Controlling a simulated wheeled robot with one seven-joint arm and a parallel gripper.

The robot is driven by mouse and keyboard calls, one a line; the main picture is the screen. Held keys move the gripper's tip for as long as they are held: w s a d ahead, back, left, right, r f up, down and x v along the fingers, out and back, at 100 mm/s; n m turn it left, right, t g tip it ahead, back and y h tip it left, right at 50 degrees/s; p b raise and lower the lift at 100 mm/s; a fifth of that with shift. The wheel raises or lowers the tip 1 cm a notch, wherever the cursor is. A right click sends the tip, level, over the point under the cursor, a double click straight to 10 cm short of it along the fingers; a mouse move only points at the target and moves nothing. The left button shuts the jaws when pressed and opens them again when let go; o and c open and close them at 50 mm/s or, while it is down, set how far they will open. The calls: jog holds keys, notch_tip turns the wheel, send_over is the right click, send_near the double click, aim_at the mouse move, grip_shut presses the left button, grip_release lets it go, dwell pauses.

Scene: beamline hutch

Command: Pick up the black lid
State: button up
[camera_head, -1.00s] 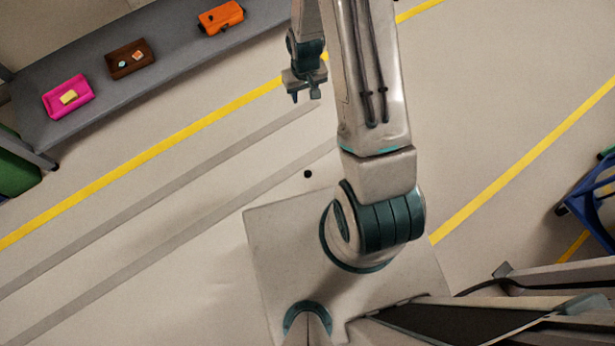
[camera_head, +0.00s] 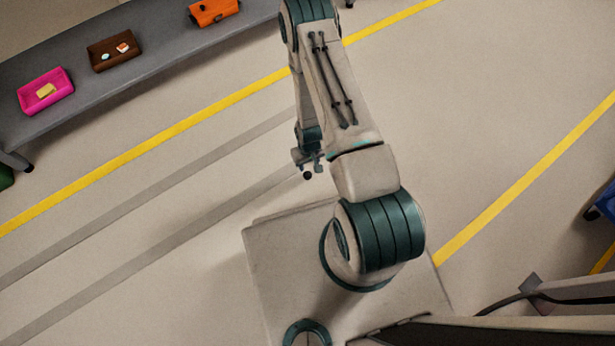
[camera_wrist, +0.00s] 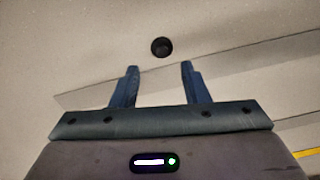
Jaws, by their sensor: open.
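The black lid is a small dark round disc (camera_wrist: 161,47) on the pale floor, just beyond my fingertips in the wrist view. In the head view the lid (camera_head: 307,175) shows as a dark spot at my fingers. My gripper (camera_wrist: 160,68) is open and empty, its two blue fingers apart, with the lid in line with the gap between them. In the head view my gripper (camera_head: 308,168) hangs low, close by the lid. I cannot tell how high the fingertips are above the floor.
A grey bench (camera_head: 160,65) at the upper left bears a pink tray (camera_head: 28,102), a brown tray (camera_head: 101,65) and an orange tray (camera_head: 213,18). Yellow and grey lines mark the floor. A blue object (camera_head: 604,203) stands at the right edge. The floor around the lid is clear.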

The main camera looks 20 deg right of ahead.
aim_at(308, 174)
jog(key=shift+w+a+f+b, duration=0.1)
jog(key=shift+f+b, duration=0.95)
jog(key=shift+f, duration=0.9)
jog(key=shift+a+f+b, duration=0.1)
jog(key=shift+f+b, duration=0.9)
jog(key=shift+f, duration=0.95)
jog(key=shift+r, duration=0.1)
jog(key=c, duration=0.8)
notch_tip(308, 174, up, 10)
jog(key=p, duration=0.5)
